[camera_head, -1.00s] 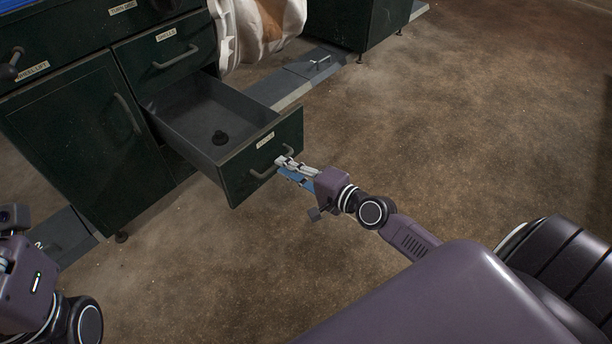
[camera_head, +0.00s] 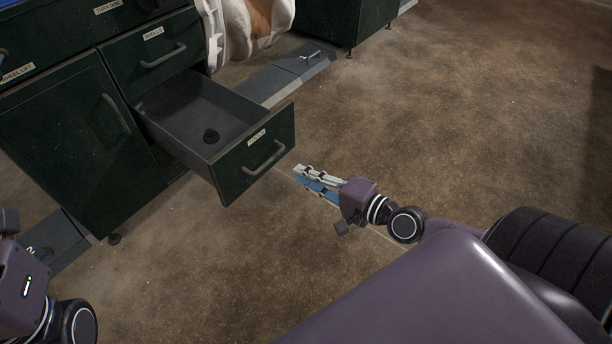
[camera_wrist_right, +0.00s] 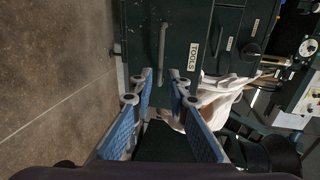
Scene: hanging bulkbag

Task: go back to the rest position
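My right gripper (camera_head: 303,177) is to the right of the open drawer (camera_head: 226,171), clear of its handle (camera_head: 264,158), with nothing held. In the right wrist view my right gripper (camera_wrist_right: 162,78) shows two blue-padded fingers with a gap between them, facing the dark cabinet. My left arm shows at the lower left edge of the head view, but its fingertips are out of the picture.
A closed drawer (camera_head: 160,55) sits above the open one. A white bulk bag (camera_head: 243,30) hangs behind. Another dark cabinet (camera_head: 340,18) stands at the back. A grey floor channel (camera_head: 290,70) runs behind the drawer. The brown floor to the right is clear.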

